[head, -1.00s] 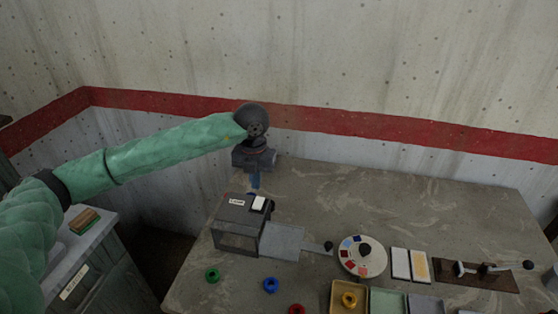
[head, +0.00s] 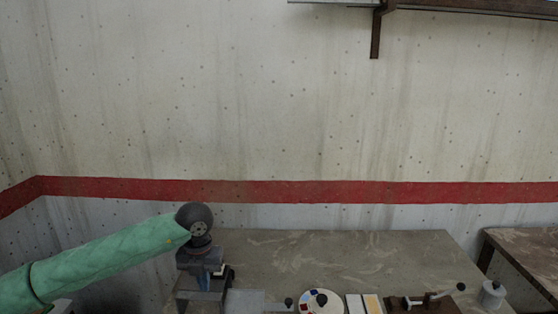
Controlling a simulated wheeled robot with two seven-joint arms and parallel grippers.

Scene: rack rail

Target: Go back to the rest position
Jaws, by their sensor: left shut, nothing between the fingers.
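My left arm comes in from the left in a green sleeve. Its gripper (head: 205,283) points down at the back left of the grey table (head: 340,250), in front of or above a dark box (head: 188,301). The fingers are shut with nothing between them. They partly cover the box, and I cannot tell whether they touch it. My right gripper is out of view.
Along the picture's lower edge are a round colour palette (head: 335,304), pale and yellow blocks (head: 371,304) and a dark board with a lever (head: 425,301). A shelf (head: 470,11) hangs on the wall at upper right.

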